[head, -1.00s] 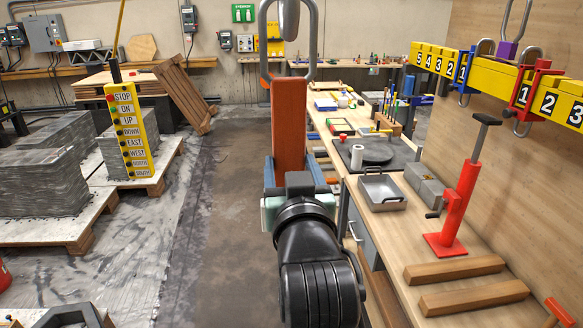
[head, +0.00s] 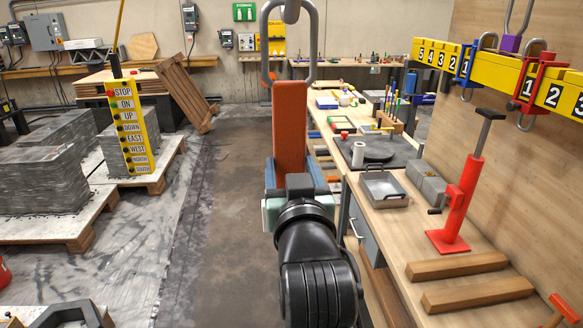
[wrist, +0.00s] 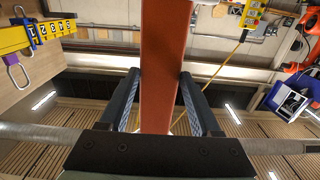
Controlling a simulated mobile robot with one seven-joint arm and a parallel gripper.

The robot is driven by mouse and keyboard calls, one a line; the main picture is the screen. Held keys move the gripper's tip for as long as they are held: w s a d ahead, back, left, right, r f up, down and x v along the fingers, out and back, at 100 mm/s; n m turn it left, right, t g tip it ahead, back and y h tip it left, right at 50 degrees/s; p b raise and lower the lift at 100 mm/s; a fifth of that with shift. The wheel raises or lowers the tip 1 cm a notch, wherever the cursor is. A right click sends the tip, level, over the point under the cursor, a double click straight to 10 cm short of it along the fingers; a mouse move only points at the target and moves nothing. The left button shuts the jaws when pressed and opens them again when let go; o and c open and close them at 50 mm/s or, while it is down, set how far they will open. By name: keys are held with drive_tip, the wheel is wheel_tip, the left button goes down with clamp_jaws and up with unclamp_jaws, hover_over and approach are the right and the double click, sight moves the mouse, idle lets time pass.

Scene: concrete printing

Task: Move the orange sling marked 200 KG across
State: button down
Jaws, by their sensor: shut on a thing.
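An orange sling (head: 290,125) stands upright in front of me as a flat strap. My gripper (head: 290,185) is shut on the lower part of the sling. In the wrist view, the sling (wrist: 163,50) runs between the two fingers of my gripper (wrist: 160,90). No 200 KG marking is visible on the side I see. A yellow numbered beam (head: 558,92) hangs at the right, with a blue clamp (head: 466,65) and a red clamp (head: 530,90), each with a steel link.
A workbench (head: 400,225) runs along the right, with a grey tray (head: 382,188), a red jack (head: 462,205) and wooden bars (head: 475,292). A yellow control pendant (head: 129,130) hangs at the left near loaded pallets (head: 80,225). The concrete aisle (head: 220,210) between is clear.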

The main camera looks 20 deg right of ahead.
drive_tip(key=shift+r, duration=0.1)
drive_tip(key=shift+c, duration=0.6)
unclamp_jaws()
drive_tip(key=shift+o, duration=0.5)
drive_tip(key=shift+f, duration=0.2)
drive_tip(key=v, duration=1.3)
drive_tip(key=shift+r, duration=0.2)
